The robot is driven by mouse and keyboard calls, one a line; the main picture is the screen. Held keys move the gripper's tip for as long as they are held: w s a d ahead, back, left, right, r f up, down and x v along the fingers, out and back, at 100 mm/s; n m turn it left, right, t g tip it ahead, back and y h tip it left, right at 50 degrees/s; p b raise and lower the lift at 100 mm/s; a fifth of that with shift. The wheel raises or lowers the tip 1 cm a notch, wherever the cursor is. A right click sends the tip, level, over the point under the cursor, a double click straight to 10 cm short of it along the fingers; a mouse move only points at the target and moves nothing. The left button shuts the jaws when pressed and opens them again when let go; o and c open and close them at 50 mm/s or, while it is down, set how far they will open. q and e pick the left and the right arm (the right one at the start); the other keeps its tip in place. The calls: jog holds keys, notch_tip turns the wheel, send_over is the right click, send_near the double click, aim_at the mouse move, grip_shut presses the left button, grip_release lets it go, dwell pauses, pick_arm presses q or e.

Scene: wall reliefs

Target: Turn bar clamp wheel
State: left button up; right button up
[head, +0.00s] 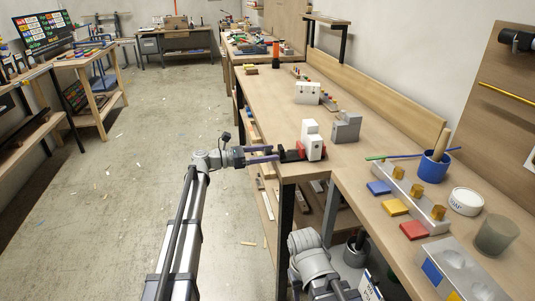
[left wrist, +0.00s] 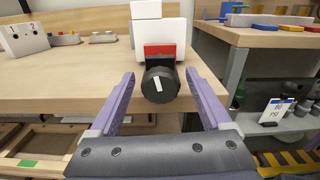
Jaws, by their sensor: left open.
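The clamp wheel is a round black knob (left wrist: 160,85) with a white mark on its face, which is tilted slightly from upright. It also shows in the head view (head: 286,155) at the bench's near left edge. Behind it are a red clamp part (left wrist: 160,50) and a white block (head: 312,146). My left gripper (head: 276,153) is open and empty, level with the wheel. In the left wrist view its purple fingers (left wrist: 160,75) stand on either side of the wheel, with gaps on both sides. My right gripper is out of view.
The wooden workbench (head: 270,90) runs away from me. A grey block (head: 346,127) stands right of the clamp, and a numbered white block (head: 307,93) farther back. A blue cup (head: 433,167) and coloured tiles lie at right. The floor at left is mostly free.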

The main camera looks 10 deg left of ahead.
pick_arm(q)
jog(key=shift+c, duration=0.4)
grip_shut()
jog(key=shift+m, duration=0.3)
jog(key=shift+m, duration=3.1)
jog(key=shift+o, duration=0.4)
grip_release()
jog(key=shift+s, duration=0.1)
